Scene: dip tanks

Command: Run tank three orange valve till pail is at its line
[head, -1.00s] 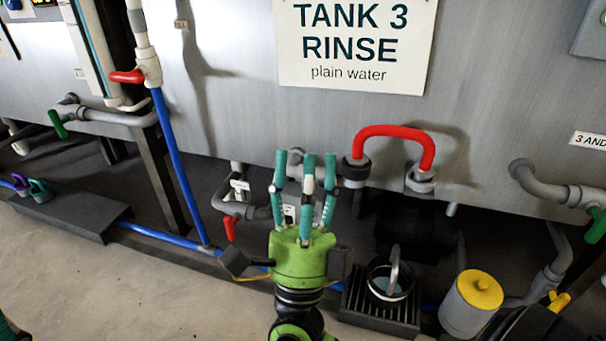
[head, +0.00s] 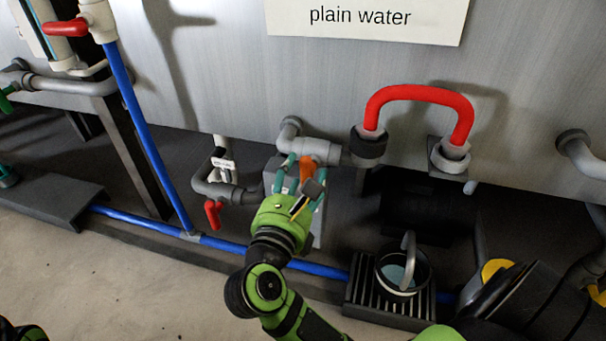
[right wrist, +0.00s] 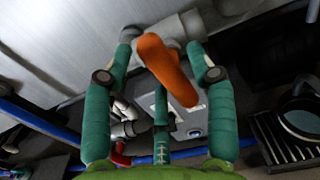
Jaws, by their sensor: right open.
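My left gripper is not in view.
A red loop pipe (head: 420,95) arches on the wall to the right. A small red valve (head: 213,214) hangs left of my gripper. A blue pipe (head: 230,245) runs along the floor edge. A yellow-topped container (head: 495,268) is partly hidden at right.

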